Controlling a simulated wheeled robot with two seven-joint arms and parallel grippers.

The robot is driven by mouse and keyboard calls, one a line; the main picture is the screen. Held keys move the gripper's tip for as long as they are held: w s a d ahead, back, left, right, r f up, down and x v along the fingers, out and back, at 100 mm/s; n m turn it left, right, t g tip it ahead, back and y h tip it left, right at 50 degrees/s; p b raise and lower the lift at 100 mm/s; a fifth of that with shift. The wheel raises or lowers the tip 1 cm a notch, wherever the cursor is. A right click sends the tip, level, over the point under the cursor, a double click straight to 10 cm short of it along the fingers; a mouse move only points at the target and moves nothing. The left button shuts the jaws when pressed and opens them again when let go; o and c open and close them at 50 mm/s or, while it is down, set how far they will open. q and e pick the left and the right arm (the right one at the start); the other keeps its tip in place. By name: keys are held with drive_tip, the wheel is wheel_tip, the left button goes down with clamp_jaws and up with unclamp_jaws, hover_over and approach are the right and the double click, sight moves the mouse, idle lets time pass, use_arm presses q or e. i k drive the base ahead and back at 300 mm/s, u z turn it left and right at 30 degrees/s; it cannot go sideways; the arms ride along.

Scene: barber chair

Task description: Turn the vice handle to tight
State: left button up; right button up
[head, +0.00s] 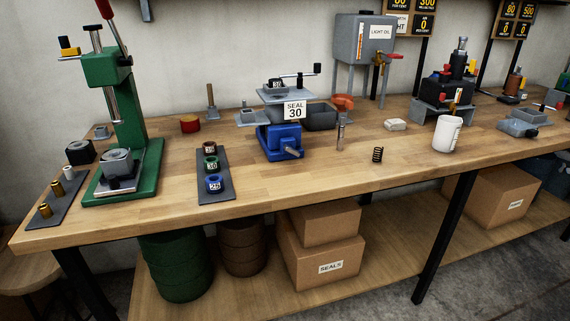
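A blue vice (280,142) stands on the workbench near the middle of the head view. A small bar-like handle (293,152) shows low on its front right side; its exact turn is too small to tell. A crank with a black knob (317,68) sticks out at the top right of this assembly. Neither of my grippers is in view.
A green press (115,110) stands at the left. A dark tray (215,192) with numbered rings lies left of the vice. To the right are a spring (377,155), a white cup (447,134) and an oil tank (361,48). The bench front (330,180) is clear.

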sight(289, 148)
drive_tip(key=u, duration=1.6)
drive_tip(key=i, duration=1.15)
drive_tip(key=z, duration=2.15)
